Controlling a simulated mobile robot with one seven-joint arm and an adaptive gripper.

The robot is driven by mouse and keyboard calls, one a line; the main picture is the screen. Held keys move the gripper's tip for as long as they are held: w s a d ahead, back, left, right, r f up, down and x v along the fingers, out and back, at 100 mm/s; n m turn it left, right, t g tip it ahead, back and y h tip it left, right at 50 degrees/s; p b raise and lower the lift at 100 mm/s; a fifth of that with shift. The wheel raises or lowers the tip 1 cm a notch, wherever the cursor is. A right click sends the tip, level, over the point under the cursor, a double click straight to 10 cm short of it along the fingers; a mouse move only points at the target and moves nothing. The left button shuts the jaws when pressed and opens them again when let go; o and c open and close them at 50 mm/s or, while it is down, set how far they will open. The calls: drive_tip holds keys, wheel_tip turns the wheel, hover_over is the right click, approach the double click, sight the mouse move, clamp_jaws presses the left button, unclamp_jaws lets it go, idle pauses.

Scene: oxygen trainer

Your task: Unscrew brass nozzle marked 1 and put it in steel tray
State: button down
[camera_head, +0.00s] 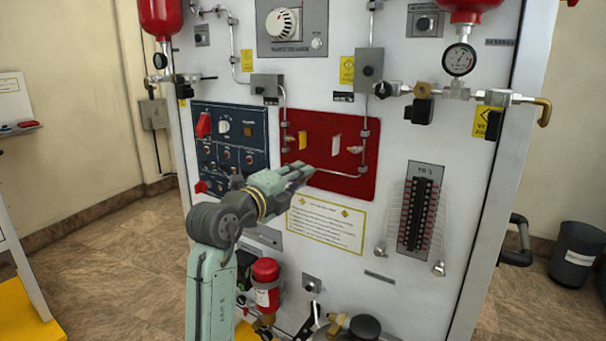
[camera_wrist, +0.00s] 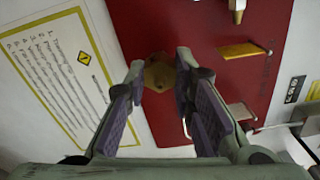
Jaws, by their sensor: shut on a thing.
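In the wrist view a brass nozzle (camera_wrist: 158,74), roughly hexagonal, sits between my fingertips in front of the red panel (camera_wrist: 215,20). My gripper (camera_wrist: 160,68) is shut on it; I cannot tell whether the nozzle still touches the panel. In the head view my gripper (camera_head: 306,171) is at the lower left part of the red panel (camera_head: 325,190) and hides the nozzle. No number 1 marking is legible. I cannot make out a steel tray in either view.
Another brass fitting (camera_wrist: 238,6) and a yellow plate (camera_wrist: 243,50) are on the red panel. A metal pipe (camera_head: 342,174) runs along the panel's lower edge. A blue switch panel (camera_head: 215,125) is left of it.

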drive_tip(key=shift+r+n+p, duration=0.1)
drive_tip(key=shift+n+p, duration=0.25)
drive_tip(key=shift+n, duration=1.45)
drive_tip(key=shift+n+p, duration=0.75)
drive_tip(key=shift+n, duration=0.95)
